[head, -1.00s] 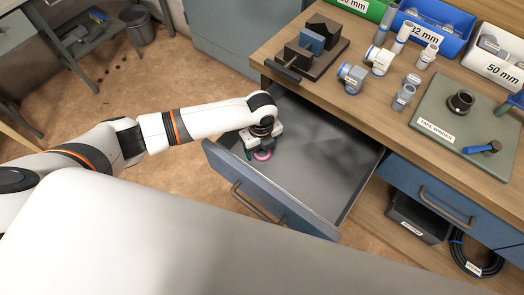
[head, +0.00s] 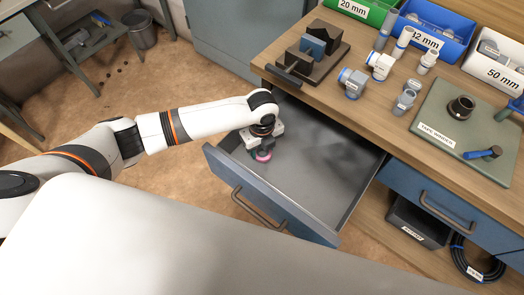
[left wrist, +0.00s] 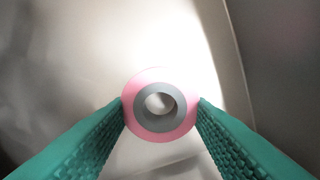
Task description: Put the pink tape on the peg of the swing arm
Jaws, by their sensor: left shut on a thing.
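The pink tape (head: 263,156) is a pink roll with a grey core, inside the open drawer (head: 315,170) near its front left corner. My left gripper (head: 257,152) reaches down into the drawer and is shut on the tape. In the left wrist view, the tape (left wrist: 160,105) sits between the two green fingertips (left wrist: 161,108), which touch its left and right sides. The tape winder board (head: 428,151) lies on the bench at the right, with a dark round part and a blue-and-black part (head: 483,153). I cannot clearly make out the swing arm's peg. My right gripper is not in view.
The drawer front (head: 268,200) and side walls surround the gripper. Grey pipe fittings (head: 380,64), a dark clamp block (head: 313,48) and labelled bins (head: 432,32) stand on the bench (head: 372,115). The rest of the drawer looks empty.

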